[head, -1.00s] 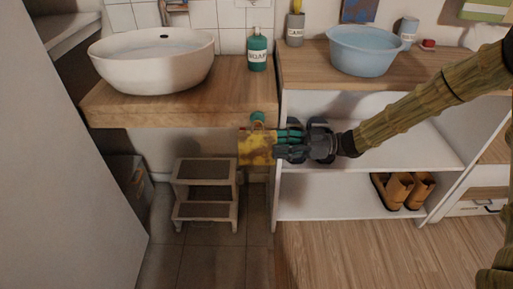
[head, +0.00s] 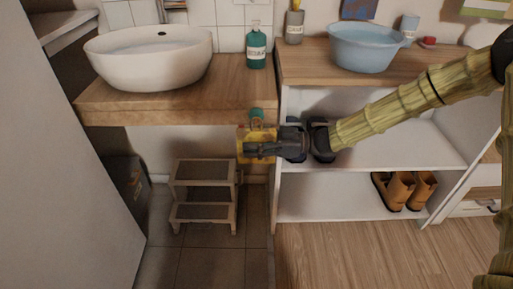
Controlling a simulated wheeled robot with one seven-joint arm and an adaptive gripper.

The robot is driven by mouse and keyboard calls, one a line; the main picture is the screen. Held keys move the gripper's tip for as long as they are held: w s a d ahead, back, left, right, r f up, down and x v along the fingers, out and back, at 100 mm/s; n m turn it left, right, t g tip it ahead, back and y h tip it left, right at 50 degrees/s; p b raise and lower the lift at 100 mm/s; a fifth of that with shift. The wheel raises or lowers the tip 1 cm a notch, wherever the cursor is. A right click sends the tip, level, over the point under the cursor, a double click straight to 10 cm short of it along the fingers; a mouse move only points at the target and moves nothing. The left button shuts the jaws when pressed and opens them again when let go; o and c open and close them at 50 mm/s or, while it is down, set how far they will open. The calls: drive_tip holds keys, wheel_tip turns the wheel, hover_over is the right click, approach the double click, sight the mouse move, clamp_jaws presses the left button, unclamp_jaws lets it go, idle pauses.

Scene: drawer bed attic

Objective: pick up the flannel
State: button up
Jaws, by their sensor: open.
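A yellow, squarish piece (head: 243,133) that looks like the flannel shows below the front edge of the wooden sink counter, under a small teal knob (head: 257,114). My gripper (head: 252,149) reaches in from the right, with its dark fingers in front of the yellow piece and covering much of it. The jaws are open. I cannot tell whether the fingers touch it or how it hangs.
A white basin (head: 150,60) and a teal soap bottle (head: 256,48) stand on the counter (head: 180,103). A step stool (head: 203,190) is below. A white shelf unit (head: 350,187) on the right holds a blue tub (head: 364,50) and yellow boots (head: 405,188).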

drive_tip(key=c, duration=1.1)
drive_tip(key=shift+r, duration=0.1)
drive_tip(key=shift+r+p, duration=0.45)
drive_tip(key=shift+r, duration=0.2)
drive_tip(key=shift+s+r, duration=0.1)
drive_tip(key=shift+s, duration=0.25)
drive_tip(key=s+p, duration=0.3)
drive_tip(key=s, duration=1.4)
drive_tip(key=shift+s, duration=0.15)
